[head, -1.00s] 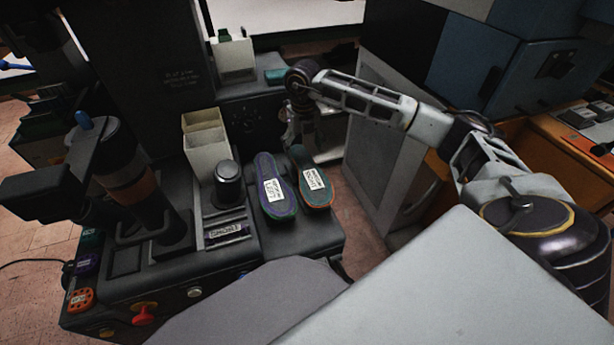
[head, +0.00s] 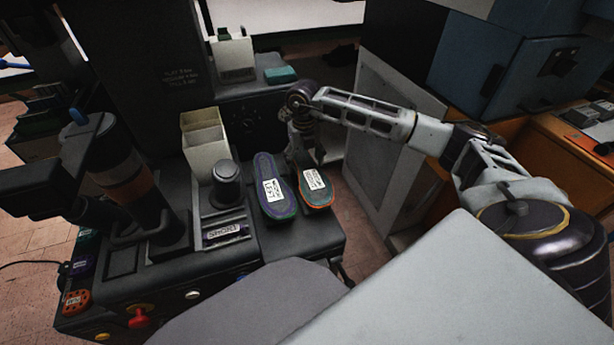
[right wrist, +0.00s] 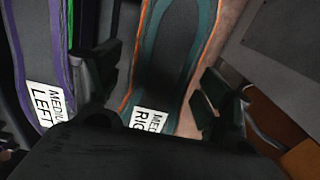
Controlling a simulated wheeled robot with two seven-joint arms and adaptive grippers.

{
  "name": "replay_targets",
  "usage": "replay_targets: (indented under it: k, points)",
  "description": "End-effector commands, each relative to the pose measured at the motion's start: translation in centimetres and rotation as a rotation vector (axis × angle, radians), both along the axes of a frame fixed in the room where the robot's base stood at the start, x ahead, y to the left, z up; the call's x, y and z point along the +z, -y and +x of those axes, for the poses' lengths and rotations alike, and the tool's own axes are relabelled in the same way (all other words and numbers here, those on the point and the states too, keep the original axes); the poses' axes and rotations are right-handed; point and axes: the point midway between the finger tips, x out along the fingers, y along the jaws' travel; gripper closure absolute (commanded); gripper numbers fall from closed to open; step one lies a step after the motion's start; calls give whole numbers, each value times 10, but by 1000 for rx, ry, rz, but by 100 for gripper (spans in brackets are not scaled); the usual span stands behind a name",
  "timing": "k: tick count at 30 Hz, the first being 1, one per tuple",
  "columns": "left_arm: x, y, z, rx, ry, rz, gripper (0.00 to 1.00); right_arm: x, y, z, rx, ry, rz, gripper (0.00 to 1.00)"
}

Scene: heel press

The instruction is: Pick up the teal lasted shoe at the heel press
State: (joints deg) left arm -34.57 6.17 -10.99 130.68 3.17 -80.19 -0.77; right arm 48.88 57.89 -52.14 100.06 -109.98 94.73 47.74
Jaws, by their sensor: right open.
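The teal lasted shoe (head: 318,190) lies sole up on the dark ledge of the press, with an orange edge and a white label. In the right wrist view the teal shoe (right wrist: 168,50) runs between my two fingers, its label reading "MEDIUM RIG…", partly hidden by the gripper body. My right gripper (head: 304,148) is open over the far end of this shoe. In the right wrist view the right gripper (right wrist: 158,95) has one finger on each side of the shoe; contact cannot be told. My left gripper is not in view.
A purple shoe (head: 273,187) with a green edge and a "LEFT" label lies close beside, on the left. A dark cylinder (head: 226,184) and a cream bin (head: 205,140) stand further left. A grey cabinet panel (head: 385,150) rises on the right.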

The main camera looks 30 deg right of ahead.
Motion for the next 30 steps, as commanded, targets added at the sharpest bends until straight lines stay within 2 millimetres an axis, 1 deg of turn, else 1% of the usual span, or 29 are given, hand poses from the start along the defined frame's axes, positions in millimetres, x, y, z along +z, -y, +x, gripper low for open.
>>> replay_targets:
  k: [1, 3, 6, 9, 23, 24, 25, 30]
  points:
    - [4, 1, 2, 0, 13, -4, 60, -8, 0, -2, 0, -2, -1, 21]
    - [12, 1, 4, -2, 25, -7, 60, -16, -1, -3, 0, -3, 0, 21]
    - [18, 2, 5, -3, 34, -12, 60, -25, -1, -2, -1, -2, 0, 21]
    - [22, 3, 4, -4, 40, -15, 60, -29, 0, -2, -1, -2, -1, 21]
    - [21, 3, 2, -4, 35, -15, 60, -30, 0, -2, -1, -1, -1, 21]
    - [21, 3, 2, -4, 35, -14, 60, -30, 0, -2, -1, -1, -1, 23]
    - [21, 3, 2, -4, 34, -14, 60, -30, -1, -2, -1, -1, 0, 27]
    - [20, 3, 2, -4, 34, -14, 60, -30, -1, -2, -1, -1, 0, 48]
